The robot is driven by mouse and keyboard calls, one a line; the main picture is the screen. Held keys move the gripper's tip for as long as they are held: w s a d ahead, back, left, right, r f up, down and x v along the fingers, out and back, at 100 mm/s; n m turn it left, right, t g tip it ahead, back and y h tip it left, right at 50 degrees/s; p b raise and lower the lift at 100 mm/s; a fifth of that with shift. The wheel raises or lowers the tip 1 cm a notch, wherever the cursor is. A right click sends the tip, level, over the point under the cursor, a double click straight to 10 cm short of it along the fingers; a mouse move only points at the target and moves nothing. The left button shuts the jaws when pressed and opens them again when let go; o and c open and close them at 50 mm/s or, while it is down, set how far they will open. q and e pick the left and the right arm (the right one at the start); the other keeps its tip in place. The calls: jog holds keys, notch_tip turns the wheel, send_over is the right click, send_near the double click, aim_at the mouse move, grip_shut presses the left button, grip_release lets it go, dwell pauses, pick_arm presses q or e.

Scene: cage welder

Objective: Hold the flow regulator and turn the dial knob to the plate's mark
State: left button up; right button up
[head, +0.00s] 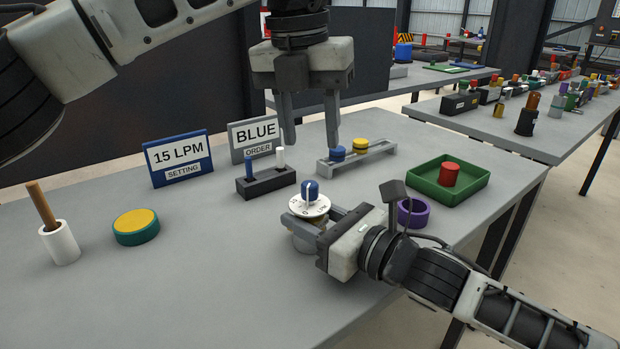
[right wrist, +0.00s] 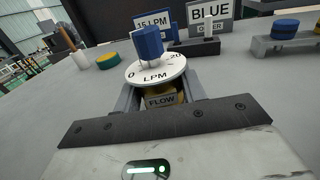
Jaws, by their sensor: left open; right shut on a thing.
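The flow regulator (head: 304,238) stands upright on the grey table, with a white dial disc (head: 317,207) on top and a blue dial knob (head: 310,189) at its centre. In the right wrist view the disc (right wrist: 155,71) reads 0, 20 and LPM, and the knob (right wrist: 149,42) stands above a "FLOW" label. My right gripper (head: 318,224) is shut around the regulator body below the disc. My left gripper (head: 310,145) is open and empty, above and behind the knob, apart from it. The blue-framed plate (head: 178,158) reads "15 LPM SETTING".
A "BLUE ORDER" sign (head: 254,136) stands behind a black block (head: 266,182) with blue and white pegs. A grey rack (head: 356,159) with discs is behind the regulator. A purple ring (head: 411,213) and green tray (head: 447,196) lie right.

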aim_at(310, 183)
pick_arm(q)
notch_tip(310, 183, up, 5)
jog(key=n+y, duration=0.1)
jog(key=n, duration=1)
jog(key=shift+g, duration=0.4)
jog(key=f, duration=1.2)
jog(key=shift+s, duration=0.3)
grip_shut()
